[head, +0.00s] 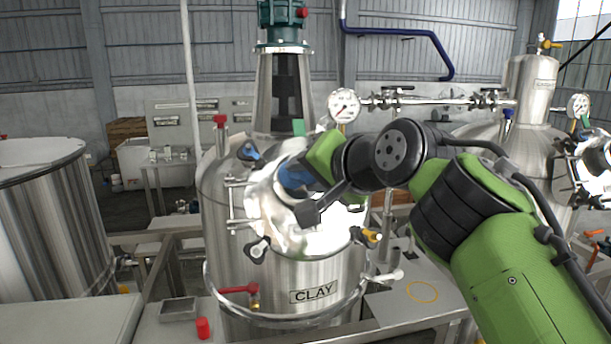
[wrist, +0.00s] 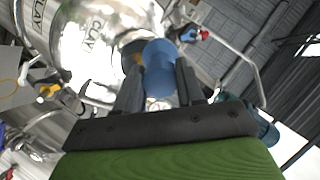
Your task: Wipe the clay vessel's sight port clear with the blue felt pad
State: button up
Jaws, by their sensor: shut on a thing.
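The clay vessel (head: 315,275) is a steel tank with a "CLAY" label, left of centre in the head view; its wall also shows at upper left in the wrist view (wrist: 60,35). A bright, mottled white and grey round face (head: 310,238), apparently the sight port area, is on its upper front, partly hidden by my gripper. My gripper (head: 300,190) is in front of it, shut on the blue felt pad (head: 291,174). In the wrist view the blue pad (wrist: 160,70) sits between my two dark fingers (wrist: 160,88). I cannot tell whether the pad touches the port.
Clamp handles (head: 258,250) and a yellow-and-black knob (head: 370,236) ring the port. A red-handled valve (head: 240,290) sits below. A pressure gauge (head: 343,105) and a pipe run behind my arm. An open tank (head: 45,225) stands left, another vessel (head: 530,145) right.

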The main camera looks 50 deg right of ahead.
jog(key=shift+s+a+r, duration=0.35)
jog(key=shift+s, duration=0.1)
jog(key=shift+s+a+r+p, duration=0.15)
jog(key=shift+s+a+r, duration=0.25)
jog(key=shift+s, duration=0.15)
jog(key=shift+s+a+r+p, duration=0.15)
jog(key=shift+s+a+r, duration=0.25)
jog(key=shift+s, duration=0.15)
jog(key=shift+w+d, duration=0.1)
jog(key=shift+d, duration=0.05)
jog(key=shift+w+d+f+b, duration=0.2)
jog(key=shift+w+d+f, duration=0.5)
jog(key=shift+w, duration=0.25)
jog(key=shift+w+d+f+b, duration=0.25)
jog(key=shift+w+d+f, duration=0.4)
jog(key=shift+w, duration=0.25)
jog(key=shift+w+d+f+b, duration=0.2)
jog(key=shift+w+d+f, duration=0.35)
jog(key=shift+w+f, duration=0.3)
jog(key=shift+w+d+f, duration=0.2)
jog(key=shift+w, duration=0.25)
